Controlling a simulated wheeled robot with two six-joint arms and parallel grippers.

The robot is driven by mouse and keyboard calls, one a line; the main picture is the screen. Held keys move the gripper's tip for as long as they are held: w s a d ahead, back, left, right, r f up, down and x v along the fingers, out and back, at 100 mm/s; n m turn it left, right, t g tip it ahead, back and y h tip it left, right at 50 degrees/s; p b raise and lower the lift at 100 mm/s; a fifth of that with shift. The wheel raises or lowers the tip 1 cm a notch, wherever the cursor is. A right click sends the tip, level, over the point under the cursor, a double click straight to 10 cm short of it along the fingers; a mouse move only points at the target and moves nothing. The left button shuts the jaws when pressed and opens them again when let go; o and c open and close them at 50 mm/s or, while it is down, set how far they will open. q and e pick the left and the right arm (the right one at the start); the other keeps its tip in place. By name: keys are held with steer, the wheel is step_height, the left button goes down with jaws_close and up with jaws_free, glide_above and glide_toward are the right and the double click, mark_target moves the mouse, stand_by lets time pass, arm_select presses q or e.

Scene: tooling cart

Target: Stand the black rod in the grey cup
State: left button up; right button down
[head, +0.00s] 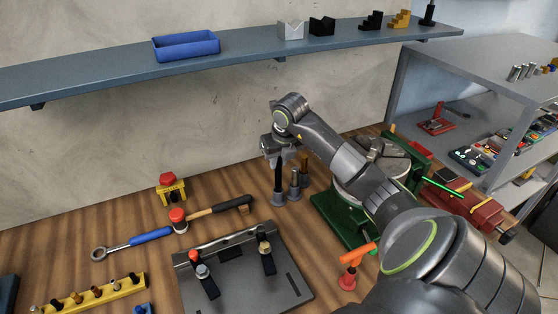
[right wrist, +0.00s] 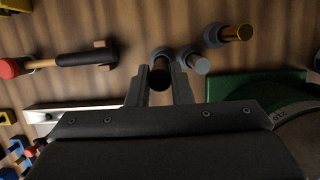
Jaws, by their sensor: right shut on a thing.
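My right gripper (head: 277,156) points down at the back of the bench and is shut on the black rod (head: 278,176). The rod is upright, and its lower end meets the mouth of a small grey cup (head: 278,199). I cannot tell whether it is inside the cup or just above it. In the right wrist view the black rod (right wrist: 160,76) shows end-on between the fingertips (right wrist: 160,88), with part of the grey cup (right wrist: 160,54) beyond it. My left gripper is not in view.
Just right stand a grey rod (head: 294,177) and a brass rod (head: 304,159) in similar cups. A green-based vise (head: 340,222) is close on the right. A hammer (head: 222,207) lies left, and a fixture plate (head: 240,284) is in front. A shelf (head: 250,53) hangs above.

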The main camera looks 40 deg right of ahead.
mark_target(279, 171)
steer(key=shift+b, duration=0.3)
stand_by(0.9)
steer(key=shift+f+b, duration=0.35)
steer(key=shift+b, duration=0.15)
steer(key=shift+a+f+b, duration=0.15)
steer(key=shift+f+b, duration=1.85)
steer(key=shift+f, duration=0.15)
stand_by(1.3)
